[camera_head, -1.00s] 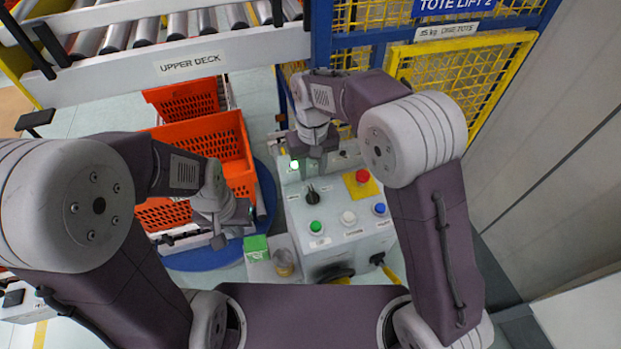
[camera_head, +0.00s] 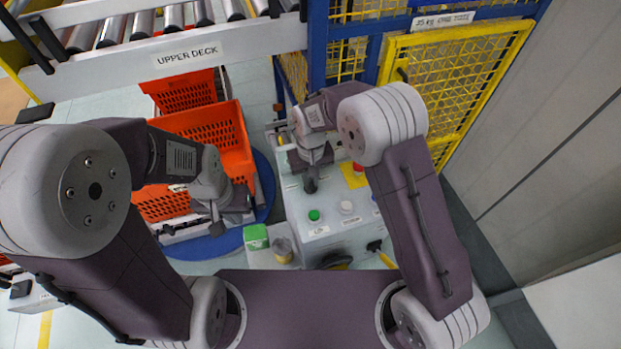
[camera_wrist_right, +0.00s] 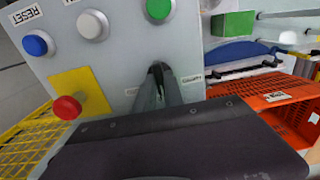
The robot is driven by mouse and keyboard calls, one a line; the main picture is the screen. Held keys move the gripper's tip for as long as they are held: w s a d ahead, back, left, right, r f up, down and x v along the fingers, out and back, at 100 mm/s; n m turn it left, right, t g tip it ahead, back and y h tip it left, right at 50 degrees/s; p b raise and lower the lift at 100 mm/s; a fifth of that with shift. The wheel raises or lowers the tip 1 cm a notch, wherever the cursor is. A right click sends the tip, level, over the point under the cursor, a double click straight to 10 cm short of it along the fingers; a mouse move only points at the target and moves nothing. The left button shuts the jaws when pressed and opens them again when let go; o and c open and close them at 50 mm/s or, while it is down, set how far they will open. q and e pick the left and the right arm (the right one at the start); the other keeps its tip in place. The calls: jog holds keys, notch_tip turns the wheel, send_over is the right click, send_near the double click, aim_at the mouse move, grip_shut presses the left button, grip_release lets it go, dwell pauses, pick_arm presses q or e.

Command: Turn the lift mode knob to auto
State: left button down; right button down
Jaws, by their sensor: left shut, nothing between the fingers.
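The grey-white control box (camera_head: 330,238) stands below my right arm. The dark lift mode knob (camera_head: 311,186) is on its sloped top panel, behind the green button. My right gripper (camera_head: 311,170) is right over the knob, pointing down at it. In the right wrist view, narrow dark shapes (camera_wrist_right: 160,88) stand at the knob's place between two small labels. I cannot separate fingers from knob there, nor tell whether they touch. My left gripper (camera_head: 225,217) is shut and empty, left of the box and in front of the orange totes.
The panel also has a green button (camera_wrist_right: 158,8), a white button (camera_wrist_right: 92,25), a blue button (camera_wrist_right: 38,43) and a red button (camera_wrist_right: 67,107) on a yellow plate. Orange totes (camera_head: 232,140) stand at left. A yellow mesh gate (camera_head: 455,80) is behind at right.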

jog(key=shift+m, duration=0.3)
jog(key=m, duration=0.3)
jog(key=shift+r+m, duration=0.1)
jog(key=shift+m, duration=0.2)
jog(key=shift+m+p, duration=0.4)
jog(key=shift+m, duration=1.9)
jog(key=c, duration=1.6)
grip_release()
jog(key=shift+o, duration=0.8)
jog(key=shift+s, duration=0.1)
